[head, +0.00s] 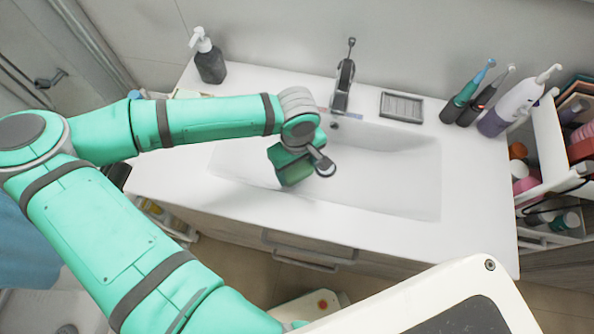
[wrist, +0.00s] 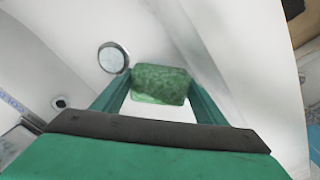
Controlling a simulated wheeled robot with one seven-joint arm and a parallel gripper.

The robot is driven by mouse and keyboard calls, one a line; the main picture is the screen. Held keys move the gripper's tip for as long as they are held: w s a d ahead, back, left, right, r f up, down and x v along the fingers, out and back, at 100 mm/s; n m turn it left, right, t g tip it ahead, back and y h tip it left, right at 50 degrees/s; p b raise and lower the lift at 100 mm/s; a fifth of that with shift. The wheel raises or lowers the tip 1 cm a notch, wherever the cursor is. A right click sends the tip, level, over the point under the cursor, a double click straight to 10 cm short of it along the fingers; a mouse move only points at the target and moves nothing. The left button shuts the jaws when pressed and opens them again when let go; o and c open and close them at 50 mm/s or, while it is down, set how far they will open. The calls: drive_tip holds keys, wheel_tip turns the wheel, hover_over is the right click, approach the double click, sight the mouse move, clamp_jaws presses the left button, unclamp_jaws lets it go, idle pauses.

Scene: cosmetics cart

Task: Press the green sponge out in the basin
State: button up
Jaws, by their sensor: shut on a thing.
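The green sponge (wrist: 160,80) is between the two green fingers of my gripper (wrist: 158,92), which is shut on it. In the head view my gripper (head: 290,160) is over the left half of the white basin (head: 385,170), inside its outline. The sponge is hard to tell from my green gripper there. The round metal drain (wrist: 113,57) lies just left of the sponge in the wrist view. I cannot tell whether the sponge touches the basin floor.
The faucet (head: 344,80) stands behind the basin, with a grey soap dish (head: 401,107) to its right. A dark pump bottle (head: 209,62) is at the back left. Toothbrushes and a shelf cart (head: 548,150) crowd the right side. The basin's right half is clear.

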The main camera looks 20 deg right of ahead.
drive_tip(key=shift+r, duration=4.7)
drive_tip(key=shift+d, duration=0.15)
drive_tip(key=shift+a, duration=0.2)
